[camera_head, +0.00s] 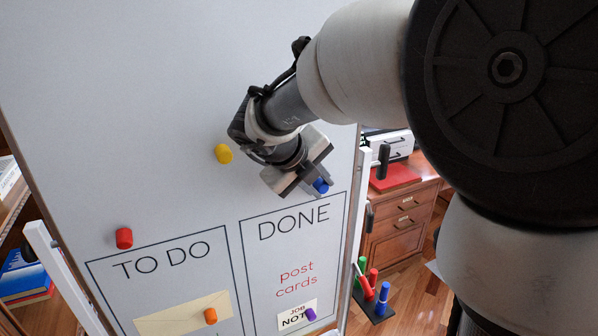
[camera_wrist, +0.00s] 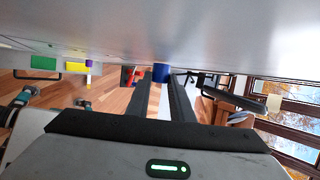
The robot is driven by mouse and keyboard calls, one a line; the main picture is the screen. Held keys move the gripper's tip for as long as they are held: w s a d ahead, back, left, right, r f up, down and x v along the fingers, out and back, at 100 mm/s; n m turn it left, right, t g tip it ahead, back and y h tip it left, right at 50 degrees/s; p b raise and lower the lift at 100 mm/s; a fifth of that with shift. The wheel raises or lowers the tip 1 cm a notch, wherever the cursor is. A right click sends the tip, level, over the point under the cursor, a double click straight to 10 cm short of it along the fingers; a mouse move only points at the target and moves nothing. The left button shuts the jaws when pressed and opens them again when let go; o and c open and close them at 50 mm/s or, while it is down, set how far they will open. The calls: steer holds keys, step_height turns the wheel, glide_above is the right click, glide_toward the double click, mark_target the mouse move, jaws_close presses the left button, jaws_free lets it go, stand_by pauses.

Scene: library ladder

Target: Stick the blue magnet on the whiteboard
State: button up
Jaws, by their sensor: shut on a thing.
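The whiteboard (camera_head: 130,90) fills the left and middle of the head view, and its surface spans the top of the wrist view (camera_wrist: 150,25). My gripper (camera_head: 313,178) is at the board's right side, just above the DONE box. It is shut on the blue magnet (camera_head: 321,187), which shows at the fingertips. In the wrist view the blue magnet (camera_wrist: 161,70) sits between the tips of my gripper (camera_wrist: 162,80), its end at or very near the board surface. I cannot tell for certain whether it touches.
On the board are a yellow magnet (camera_head: 223,153), a red magnet (camera_head: 124,238), an orange magnet (camera_head: 210,316) on an envelope (camera_head: 180,318), and a purple magnet (camera_head: 309,314) on a note. A wooden desk (camera_head: 400,220) and a marker holder (camera_head: 373,305) stand beyond the right edge.

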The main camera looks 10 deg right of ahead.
steer(key=o, duration=1)
